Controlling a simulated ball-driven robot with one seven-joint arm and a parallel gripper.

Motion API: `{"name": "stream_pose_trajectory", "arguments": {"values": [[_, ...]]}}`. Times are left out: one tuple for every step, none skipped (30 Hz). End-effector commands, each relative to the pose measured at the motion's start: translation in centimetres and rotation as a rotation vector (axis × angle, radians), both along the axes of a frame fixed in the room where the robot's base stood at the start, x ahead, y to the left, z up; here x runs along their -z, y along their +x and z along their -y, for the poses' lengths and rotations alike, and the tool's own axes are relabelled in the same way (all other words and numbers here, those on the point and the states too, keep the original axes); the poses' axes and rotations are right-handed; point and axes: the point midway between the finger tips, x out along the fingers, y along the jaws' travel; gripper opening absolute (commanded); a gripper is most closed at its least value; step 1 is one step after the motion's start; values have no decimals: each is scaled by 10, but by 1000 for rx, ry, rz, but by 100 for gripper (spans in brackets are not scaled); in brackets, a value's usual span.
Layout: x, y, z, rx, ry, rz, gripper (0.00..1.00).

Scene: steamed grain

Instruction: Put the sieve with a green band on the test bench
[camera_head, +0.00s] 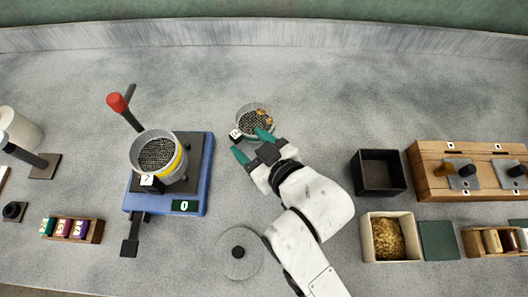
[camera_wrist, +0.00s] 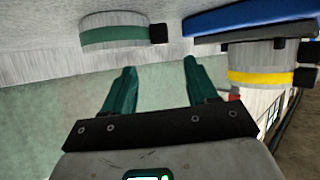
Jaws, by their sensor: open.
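The sieve with a green band (camera_head: 256,122) stands on the grey table near the middle of the head view, with a dark mesh, some yellowish bits inside and a white tag at its front. In the wrist view the green-banded sieve (camera_wrist: 113,34) appears upside down at the upper left. My gripper (camera_head: 250,143) is open and empty, its teal fingertips close to the sieve's front side; the sieve is not between them. The blue stand (camera_head: 203,160), seemingly the test bench, is to the left. A sieve with a yellow band (camera_head: 157,157) rests on it.
A red-knobbed lever (camera_head: 117,103) rises behind the stand. A grey disc (camera_head: 240,253) lies in front, beside my arm. A black box (camera_head: 379,173), a grain box (camera_head: 389,238) and a wooden rack (camera_head: 428,162) stand at the right. Table between sieve and stand is clear.

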Motion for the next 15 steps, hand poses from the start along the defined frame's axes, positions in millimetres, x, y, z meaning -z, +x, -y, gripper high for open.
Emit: {"name": "stream_pose_trajectory", "arguments": {"values": [[-3, -8, 6, 0, 1, -1, 58], [-6, -12, 9, 0, 0, 0, 58], [-9, -17, 13, 0, -1, -1, 58], [-11, -21, 15, 0, 0, 0, 58], [-12, -24, 18, 0, -1, -1, 58], [-15, -27, 20, 0, -1, 1, 58], [-16, -30, 22, 0, -1, 1, 58], [-17, -32, 24, 0, -1, 1, 58], [-19, -34, 25, 0, -1, 1, 58], [-19, -35, 26, 0, -1, 0, 58], [-20, -36, 27, 0, -1, 0, 58], [-21, -37, 28, 0, -1, 1, 58], [-21, -38, 28, 0, -1, 1, 58], [-22, -38, 28, 0, -1, 1, 58], [-22, -38, 29, 0, -1, 1, 58]]}}
